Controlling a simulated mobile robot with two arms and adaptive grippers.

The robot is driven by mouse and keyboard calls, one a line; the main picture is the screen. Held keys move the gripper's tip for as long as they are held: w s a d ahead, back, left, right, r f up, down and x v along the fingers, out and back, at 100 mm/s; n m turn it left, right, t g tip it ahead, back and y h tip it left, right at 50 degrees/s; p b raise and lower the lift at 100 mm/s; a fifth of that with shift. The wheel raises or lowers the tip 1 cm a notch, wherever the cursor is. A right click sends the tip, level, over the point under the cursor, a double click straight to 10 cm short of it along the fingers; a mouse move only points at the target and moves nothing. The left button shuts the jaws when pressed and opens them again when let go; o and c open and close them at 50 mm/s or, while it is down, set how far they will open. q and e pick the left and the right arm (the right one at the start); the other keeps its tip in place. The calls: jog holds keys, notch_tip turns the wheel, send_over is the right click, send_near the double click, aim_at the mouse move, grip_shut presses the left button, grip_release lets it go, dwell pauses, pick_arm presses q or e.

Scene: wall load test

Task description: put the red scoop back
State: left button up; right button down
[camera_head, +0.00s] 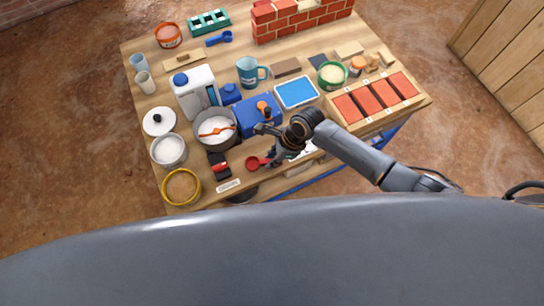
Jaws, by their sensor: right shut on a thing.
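The red scoop (253,162) is near the front edge of the wooden table in the head view, its bowl to the left of my right gripper (272,160). My right gripper is shut on the scoop's handle end, and its dark fingers hide part of the handle. I cannot tell whether the scoop touches the table top. A small white label (228,186) lies at the table's front edge, left of and below the scoop. My left gripper is not in view.
A grey pot (204,142) with white contents, a black-and-red object (219,166) and a yellow-rimmed bowl (181,201) stand left of the scoop. A blue box (246,126) lies behind it. A tray with red panels (343,107) is at right.

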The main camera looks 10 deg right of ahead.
jog(key=shift+f, duration=0.15)
jog(key=c, duration=0.8)
grip_release()
jog(key=shift+r+p, duration=3.55)
jog(key=shift+p, duration=1.05)
